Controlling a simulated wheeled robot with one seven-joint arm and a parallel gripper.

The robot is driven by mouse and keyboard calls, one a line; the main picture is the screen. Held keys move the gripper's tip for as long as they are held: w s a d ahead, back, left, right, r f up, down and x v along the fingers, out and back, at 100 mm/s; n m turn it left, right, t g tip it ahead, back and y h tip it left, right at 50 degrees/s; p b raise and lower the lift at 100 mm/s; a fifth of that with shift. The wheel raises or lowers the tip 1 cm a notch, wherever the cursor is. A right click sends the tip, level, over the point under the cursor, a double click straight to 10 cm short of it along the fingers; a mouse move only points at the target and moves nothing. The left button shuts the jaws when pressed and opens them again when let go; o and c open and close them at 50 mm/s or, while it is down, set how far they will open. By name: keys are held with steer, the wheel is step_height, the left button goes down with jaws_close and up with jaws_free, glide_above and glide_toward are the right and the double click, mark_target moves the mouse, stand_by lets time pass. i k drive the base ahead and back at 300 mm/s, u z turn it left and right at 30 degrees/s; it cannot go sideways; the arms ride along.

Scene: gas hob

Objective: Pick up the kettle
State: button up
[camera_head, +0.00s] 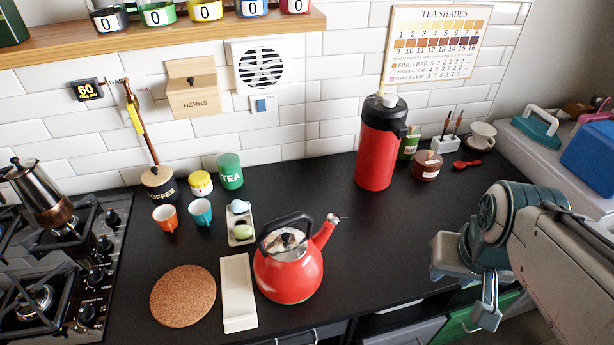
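The red kettle (288,277) stands upright on the black counter (370,238), near its front edge. It has a dark arched handle (283,225), a silver lid with a black knob, and a red spout that points up and right. My gripper (472,294) is at the right, over the counter's front edge and well apart from the kettle. Its fingers look spread, with nothing visible between them. The kettle is not hidden by my arm.
A white spoon rest (238,292) and a cork mat (183,296) lie left of the kettle. A small tray (241,226) with macarons is behind it. A tall red flask (380,145) stands farther back right. The gas hob (60,260) is at left. The counter between kettle and gripper is clear.

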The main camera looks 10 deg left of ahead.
mark_target(295, 281)
steer(key=u, duration=1.35)
